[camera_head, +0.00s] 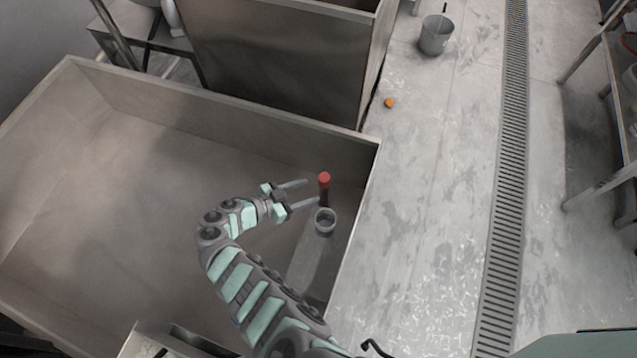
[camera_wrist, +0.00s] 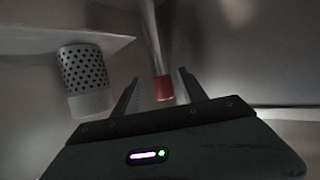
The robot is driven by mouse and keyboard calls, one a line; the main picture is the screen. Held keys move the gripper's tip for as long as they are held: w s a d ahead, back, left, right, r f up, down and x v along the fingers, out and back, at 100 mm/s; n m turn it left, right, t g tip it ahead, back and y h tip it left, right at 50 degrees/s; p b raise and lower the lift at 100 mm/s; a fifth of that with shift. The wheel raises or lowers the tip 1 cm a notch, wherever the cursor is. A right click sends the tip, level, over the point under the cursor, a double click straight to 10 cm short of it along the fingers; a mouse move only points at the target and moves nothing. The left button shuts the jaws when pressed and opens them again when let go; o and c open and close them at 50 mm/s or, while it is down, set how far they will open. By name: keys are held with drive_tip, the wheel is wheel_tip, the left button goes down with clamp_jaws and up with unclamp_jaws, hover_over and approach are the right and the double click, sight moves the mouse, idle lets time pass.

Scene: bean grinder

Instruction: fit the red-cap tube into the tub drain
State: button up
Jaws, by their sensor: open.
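The red-cap tube (camera_head: 324,194) is dark-bodied and stands upright in the large tub (camera_head: 100,140), near its right wall. My gripper (camera_head: 312,191) is open, with its fingertips just left of the tube. In the wrist view, the red cap (camera_wrist: 163,88) shows between my open fingers (camera_wrist: 160,80), with no clear contact. A round, open-topped grey cup-like fitting (camera_head: 325,222), possibly the drain, stands just in front of the tube. In the wrist view a perforated cylinder (camera_wrist: 84,75) with a pale end, probably this fitting, is left of my fingers.
The tub's right rim (camera_head: 362,195) runs close beside the tube and fitting. The tub's left side is bare. Outside are a grey bucket (camera_head: 434,36), a small orange object (camera_head: 389,103) and a floor grate (camera_head: 507,160).

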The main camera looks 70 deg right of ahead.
drive_tip(key=v, duration=0.4)
drive_tip(key=shift+w+a+r, duration=0.1)
drive_tip(key=shift+w+a, duration=0.05)
drive_tip(key=shift+a, duration=0.05)
idle(0.5)
